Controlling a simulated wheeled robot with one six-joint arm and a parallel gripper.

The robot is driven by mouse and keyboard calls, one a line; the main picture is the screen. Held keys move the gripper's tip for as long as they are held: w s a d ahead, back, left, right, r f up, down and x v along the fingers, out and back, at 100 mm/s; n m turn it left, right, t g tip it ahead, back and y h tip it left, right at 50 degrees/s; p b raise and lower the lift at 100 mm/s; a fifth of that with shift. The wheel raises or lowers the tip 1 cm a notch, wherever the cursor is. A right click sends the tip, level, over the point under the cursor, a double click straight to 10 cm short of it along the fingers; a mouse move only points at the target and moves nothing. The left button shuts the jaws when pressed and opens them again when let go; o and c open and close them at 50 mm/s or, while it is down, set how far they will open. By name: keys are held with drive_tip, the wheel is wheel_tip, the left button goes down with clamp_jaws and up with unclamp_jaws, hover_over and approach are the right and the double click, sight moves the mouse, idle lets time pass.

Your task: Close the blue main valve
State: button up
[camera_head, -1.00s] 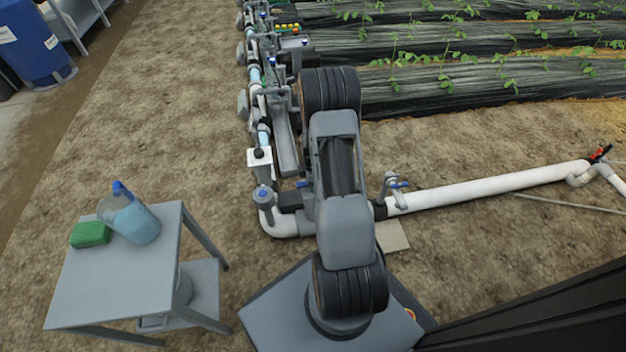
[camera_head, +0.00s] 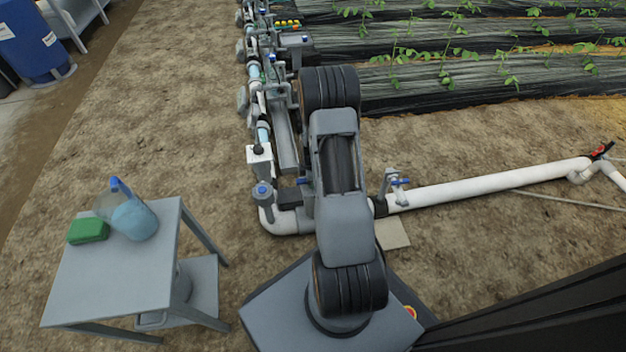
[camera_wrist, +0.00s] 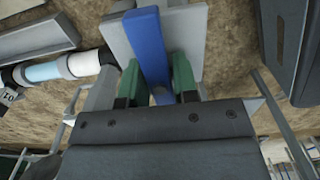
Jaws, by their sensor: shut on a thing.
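In the wrist view, a long blue valve handle (camera_wrist: 146,38) runs down the middle of the picture, in front of a light grey plate. My gripper (camera_wrist: 156,82), with green finger pads, is shut on the blue handle, one finger on each side. The valve's body is mostly hidden behind the handle and the gripper. In the head view my own arm covers the gripper and the gripped handle.
The skid's white pipe (camera_head: 480,186) runs right, with a small blue-handled valve (camera_head: 398,182) near its left end. A blue-topped fitting (camera_head: 262,190) stands left of my arm. A grey table (camera_head: 105,285) holds a jug (camera_head: 130,218) and a green block (camera_head: 88,231).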

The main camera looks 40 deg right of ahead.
drive_tip(key=m, duration=0.9)
drive_tip(key=shift+p, duration=0.35)
drive_tip(key=m, duration=0.5)
drive_tip(key=shift+m, duration=0.3)
drive_tip(key=shift+o, duration=0.2)
drive_tip(key=m, duration=0.4)
drive_tip(key=shift+m, duration=0.4)
drive_tip(key=o, duration=0.9)
drive_tip(key=shift+o, duration=0.2)
wheel_tip(320, 180, up, 10)
drive_tip(key=p, duration=0.8)
